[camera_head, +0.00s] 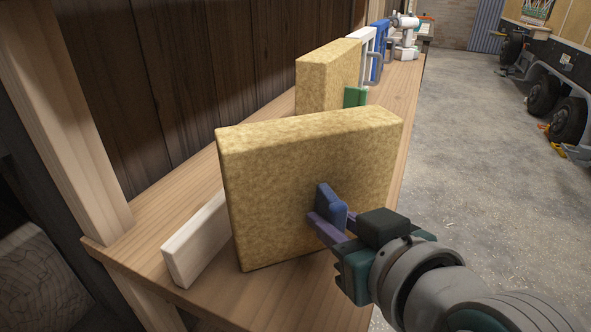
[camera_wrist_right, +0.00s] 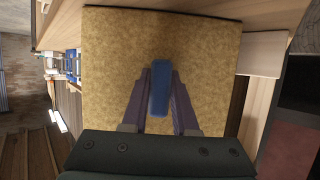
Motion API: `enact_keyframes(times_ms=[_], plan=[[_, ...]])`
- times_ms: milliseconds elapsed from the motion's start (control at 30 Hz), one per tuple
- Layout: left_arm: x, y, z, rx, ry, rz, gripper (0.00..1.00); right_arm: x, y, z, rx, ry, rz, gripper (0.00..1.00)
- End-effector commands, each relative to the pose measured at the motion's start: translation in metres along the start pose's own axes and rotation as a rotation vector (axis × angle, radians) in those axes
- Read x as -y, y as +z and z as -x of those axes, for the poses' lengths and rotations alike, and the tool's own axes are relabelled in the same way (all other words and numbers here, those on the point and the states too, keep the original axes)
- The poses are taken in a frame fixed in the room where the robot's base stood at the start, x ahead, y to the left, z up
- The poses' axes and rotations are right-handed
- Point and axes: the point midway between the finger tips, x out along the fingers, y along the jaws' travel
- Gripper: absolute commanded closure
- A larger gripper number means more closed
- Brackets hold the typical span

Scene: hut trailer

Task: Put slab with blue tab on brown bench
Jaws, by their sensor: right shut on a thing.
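The slab with the blue tab (camera_head: 310,165) is a thick tan, fibrous block standing upright over the near end of the brown wooden bench (camera_head: 140,225). Its blue tab (camera_head: 331,205) sticks out from the face toward me. My right gripper (camera_head: 328,222) is shut on this tab. In the right wrist view the slab (camera_wrist_right: 110,70) fills the middle, and the blue tab (camera_wrist_right: 160,88) sits between the fingers of the gripper (camera_wrist_right: 160,100). I cannot tell whether the slab's lower edge touches the bench. My left gripper is not in view.
A second tan slab (camera_head: 325,75) with a green tab (camera_head: 354,97) stands farther back on the bench. A pale wooden block (camera_head: 196,238) lies beside the near slab. White and blue items (camera_head: 379,50) stand at the far end. Wooden wall is left; open concrete floor (camera_head: 480,180) is right.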

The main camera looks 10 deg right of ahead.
Motion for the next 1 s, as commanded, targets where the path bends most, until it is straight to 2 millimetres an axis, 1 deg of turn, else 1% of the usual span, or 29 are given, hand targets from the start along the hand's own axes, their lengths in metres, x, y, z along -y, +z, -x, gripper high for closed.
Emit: enact_keyframes(times_ms=[167,200,433,467,667,767,867,1000], plan=[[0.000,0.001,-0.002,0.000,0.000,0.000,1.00,0.000,0.002,-0.001,-0.002,0.000,0.001,1.00],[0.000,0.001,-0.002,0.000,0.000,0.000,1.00,0.000,0.003,-0.001,0.000,0.000,0.001,0.71],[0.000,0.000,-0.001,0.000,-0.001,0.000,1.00,0.000,0.002,-0.001,0.000,0.000,0.000,0.45],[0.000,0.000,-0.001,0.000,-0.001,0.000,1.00,0.000,0.002,-0.001,0.000,0.000,0.000,0.43],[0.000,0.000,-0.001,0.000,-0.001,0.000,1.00,0.000,0.002,-0.001,0.000,0.000,0.000,0.43],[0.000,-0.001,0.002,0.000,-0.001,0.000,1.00,0.000,-0.003,0.001,0.000,0.000,0.000,0.43],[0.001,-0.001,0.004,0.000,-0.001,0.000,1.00,0.000,-0.001,0.013,0.002,0.000,0.001,0.43],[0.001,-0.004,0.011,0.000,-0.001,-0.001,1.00,0.000,-0.001,0.041,0.004,0.000,0.002,0.43]])
